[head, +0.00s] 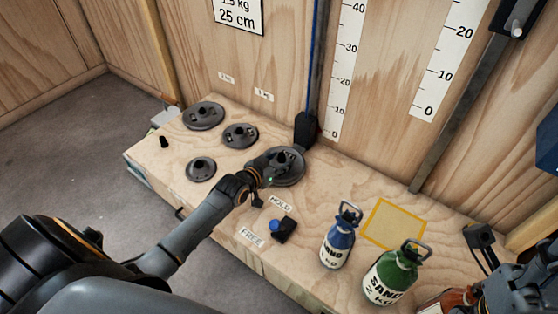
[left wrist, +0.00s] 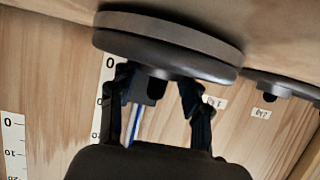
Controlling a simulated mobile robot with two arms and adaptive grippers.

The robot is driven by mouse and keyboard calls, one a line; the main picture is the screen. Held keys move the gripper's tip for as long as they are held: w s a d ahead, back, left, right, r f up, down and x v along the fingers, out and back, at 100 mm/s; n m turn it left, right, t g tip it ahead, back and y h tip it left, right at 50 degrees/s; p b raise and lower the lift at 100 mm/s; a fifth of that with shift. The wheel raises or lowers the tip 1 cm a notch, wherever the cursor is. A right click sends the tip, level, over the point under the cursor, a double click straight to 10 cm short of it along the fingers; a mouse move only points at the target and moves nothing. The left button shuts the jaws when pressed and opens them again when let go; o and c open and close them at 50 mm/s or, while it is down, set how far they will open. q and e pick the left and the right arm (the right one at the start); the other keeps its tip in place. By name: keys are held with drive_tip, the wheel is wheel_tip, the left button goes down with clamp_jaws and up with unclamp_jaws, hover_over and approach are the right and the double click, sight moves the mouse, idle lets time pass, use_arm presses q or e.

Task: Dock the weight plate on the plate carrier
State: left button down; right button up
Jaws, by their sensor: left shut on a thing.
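My left gripper (head: 264,172) is shut on a round dark grey weight plate (head: 291,172) with a raised centre. The plate is at the bench's back middle; I cannot tell whether it touches the wood. In the left wrist view, which looks upside down, the plate (left wrist: 165,38) spans the top and the fingers of my left gripper (left wrist: 158,98) reach up to it. A black block (head: 305,127) at the foot of a blue upright strip, probably the plate carrier, stands just behind the plate. Part of my right arm shows at the lower right; its fingers are unclear.
Several other grey plates (head: 203,115) lie at the bench's left end. A black device with a blue knob (head: 284,229) sits in front. A blue bottle (head: 338,238), a green bottle (head: 392,275) and a yellow-outlined square (head: 393,223) are to the right. Ruler scales line the wall.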

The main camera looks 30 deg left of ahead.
use_arm(q)
drive_tip(key=shift+w+r, duration=0.15)
drive_tip(key=shift+r, duration=0.1)
